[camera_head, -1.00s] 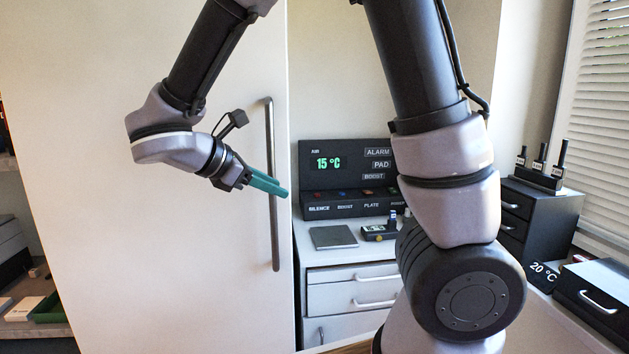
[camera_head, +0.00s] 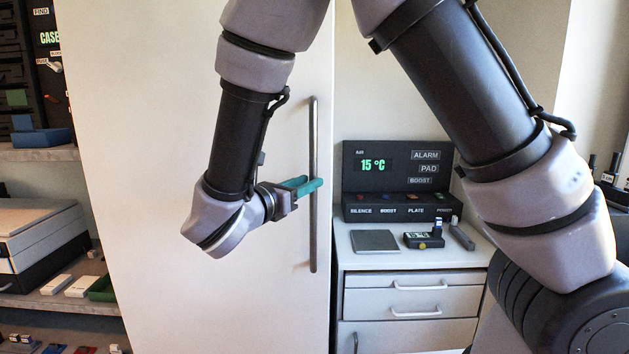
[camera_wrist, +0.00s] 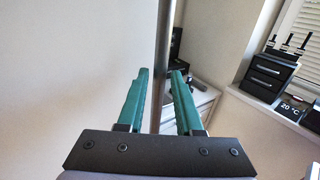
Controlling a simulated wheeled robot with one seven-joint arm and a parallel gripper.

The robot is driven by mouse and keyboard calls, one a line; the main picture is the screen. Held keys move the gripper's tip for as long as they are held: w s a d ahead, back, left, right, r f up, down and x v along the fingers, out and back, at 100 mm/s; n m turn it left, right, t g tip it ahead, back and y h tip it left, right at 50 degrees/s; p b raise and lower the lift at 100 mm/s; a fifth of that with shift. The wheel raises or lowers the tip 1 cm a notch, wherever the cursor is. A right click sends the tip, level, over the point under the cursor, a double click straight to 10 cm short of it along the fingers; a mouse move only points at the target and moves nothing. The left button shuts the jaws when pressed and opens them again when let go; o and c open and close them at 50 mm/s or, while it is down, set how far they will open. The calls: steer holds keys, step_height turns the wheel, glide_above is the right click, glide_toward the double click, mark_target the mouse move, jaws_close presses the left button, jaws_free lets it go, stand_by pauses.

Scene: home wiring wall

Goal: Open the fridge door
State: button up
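The fridge door (camera_head: 150,150) is a tall pale panel and looks shut. Its long grey vertical handle (camera_head: 313,240) runs near the door's right edge. My gripper (camera_head: 316,186) is at the handle's mid-height with its teal fingers pointing right. In the wrist view the two teal fingers (camera_wrist: 160,72) are apart, and the handle (camera_wrist: 163,50) shows in the gap between them. The fingers look open around the handle or just short of it; I cannot tell whether either one touches it.
A dark control panel (camera_head: 400,165) reading 15 °C stands on a white drawer cabinet (camera_head: 410,300) right of the fridge. A flat grey pad (camera_head: 375,241) and small devices lie on its top. Shelves with boxes (camera_head: 40,240) are at the left. My arm covers the right side.

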steer(key=shift+x, duration=1.4)
jaws_close()
stand_by(0.4)
